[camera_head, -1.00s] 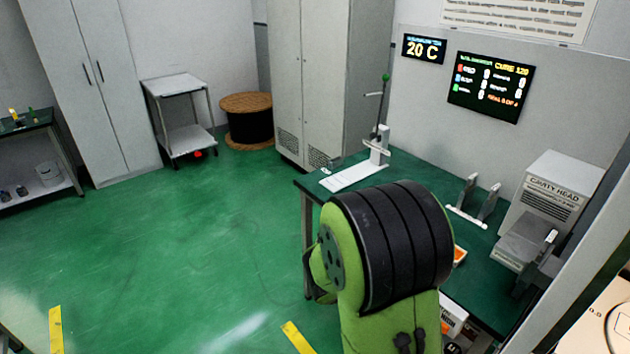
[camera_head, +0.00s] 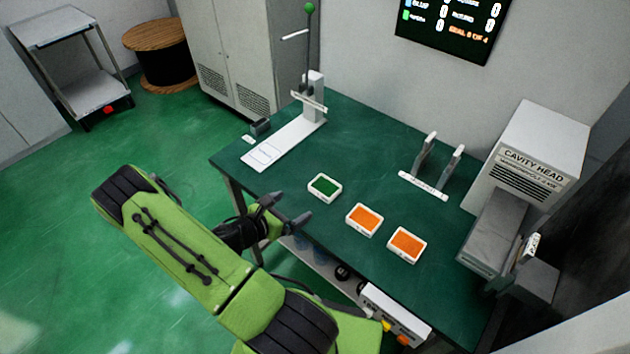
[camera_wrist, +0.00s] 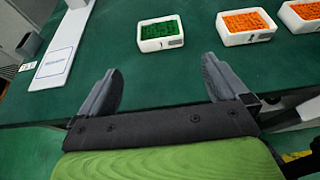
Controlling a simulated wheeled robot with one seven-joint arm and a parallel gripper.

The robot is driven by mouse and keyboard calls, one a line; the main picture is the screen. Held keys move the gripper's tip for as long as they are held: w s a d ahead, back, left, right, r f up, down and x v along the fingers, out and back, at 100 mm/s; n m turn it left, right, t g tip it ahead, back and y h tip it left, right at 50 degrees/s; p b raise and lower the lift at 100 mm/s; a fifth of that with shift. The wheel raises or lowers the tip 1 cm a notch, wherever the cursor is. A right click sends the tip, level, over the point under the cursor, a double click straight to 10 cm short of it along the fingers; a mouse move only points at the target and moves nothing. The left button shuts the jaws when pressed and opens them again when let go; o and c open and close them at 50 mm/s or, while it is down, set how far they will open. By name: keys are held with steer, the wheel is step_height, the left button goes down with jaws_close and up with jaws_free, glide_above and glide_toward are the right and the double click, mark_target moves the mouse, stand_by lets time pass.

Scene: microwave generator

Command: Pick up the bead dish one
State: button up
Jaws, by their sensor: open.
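Three small white dishes stand in a row on the green table (camera_head: 370,140). The left one is a dish of green beads (camera_head: 324,187); the middle dish (camera_head: 364,219) and the right dish (camera_head: 405,244) hold orange beads. In the wrist view, the green-bead dish (camera_wrist: 161,34) lies ahead, between the lines of my fingers, and the dishes bear small marks that I cannot read surely. My gripper (camera_head: 291,208) is open and empty at the table's front edge, short of the green-bead dish and apart from it. Its fingers also show in the wrist view (camera_wrist: 160,66).
A white stand with a long base (camera_head: 280,145) is at the table's left. A white two-post holder (camera_head: 424,185) stands behind the orange dishes. The grey cavity head unit (camera_head: 530,155) is at the right. A shelf with items lies under the table.

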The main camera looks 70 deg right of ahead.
glide_toward(318, 192)
steer(key=x, duration=0.4)
steer(key=shift+w+f, duration=0.15)
steer(key=x, duration=0.6)
steer(key=shift+d, duration=0.1)
steer(key=shift+c, duration=0.3)
steer(key=c, duration=0.7)
